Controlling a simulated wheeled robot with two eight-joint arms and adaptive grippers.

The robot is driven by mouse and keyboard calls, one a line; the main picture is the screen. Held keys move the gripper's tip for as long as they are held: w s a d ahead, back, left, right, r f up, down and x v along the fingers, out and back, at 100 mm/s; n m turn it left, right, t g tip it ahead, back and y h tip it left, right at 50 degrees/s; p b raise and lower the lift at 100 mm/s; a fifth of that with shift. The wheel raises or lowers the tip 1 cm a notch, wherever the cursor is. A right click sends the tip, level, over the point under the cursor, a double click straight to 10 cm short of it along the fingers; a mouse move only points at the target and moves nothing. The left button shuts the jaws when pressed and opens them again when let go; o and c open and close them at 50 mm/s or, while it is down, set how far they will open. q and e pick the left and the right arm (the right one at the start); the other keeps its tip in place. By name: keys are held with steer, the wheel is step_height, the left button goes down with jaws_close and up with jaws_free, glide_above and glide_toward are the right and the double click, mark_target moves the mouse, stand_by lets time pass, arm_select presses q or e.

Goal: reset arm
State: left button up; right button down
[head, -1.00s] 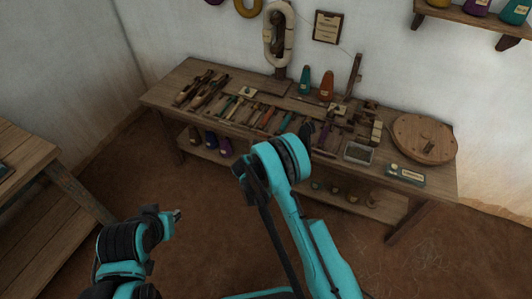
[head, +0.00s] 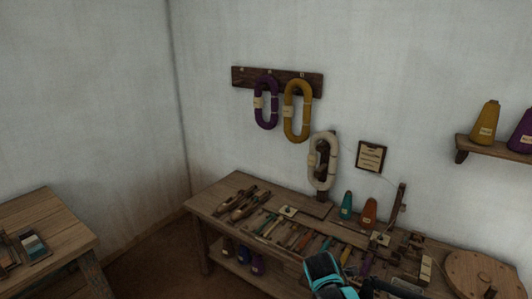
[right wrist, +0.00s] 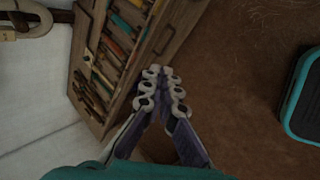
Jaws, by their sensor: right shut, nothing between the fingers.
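My right gripper (right wrist: 163,72) shows in the right wrist view with its fingertips together and nothing between them. Beyond it in that view is the wooden workbench, with its front edge running past the fingertips, and the brown floor. In the head view a teal and black part of one of my arms shows at the bottom, in front of the workbench (head: 205,213). The fingers of that arm are hidden or outside the head view. My left gripper is not seen in the frames of this moment.
The bench holds wooden shuttles (head: 243,204), several tools, a green cone (head: 346,206), an orange cone (head: 369,213) and a round wooden disc (head: 480,272). Purple (head: 266,103) and mustard (head: 297,110) yarn hanks hang on the wall. Another table (head: 50,235) stands at left.

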steer(key=s+r+m+y, duration=0.1)
steer(key=s+r+m, duration=0.1)
steer(key=s+m, duration=0.5)
steer(key=s+r+m+y, duration=0.1)
steer(key=s+r+m, duration=0.1)
steer(key=s+m, duration=0.6)
steer(key=shift+s+d+r, duration=0.2)
steer(key=shift+s+d, duration=0.2)
steer(key=shift+s, duration=3.15)
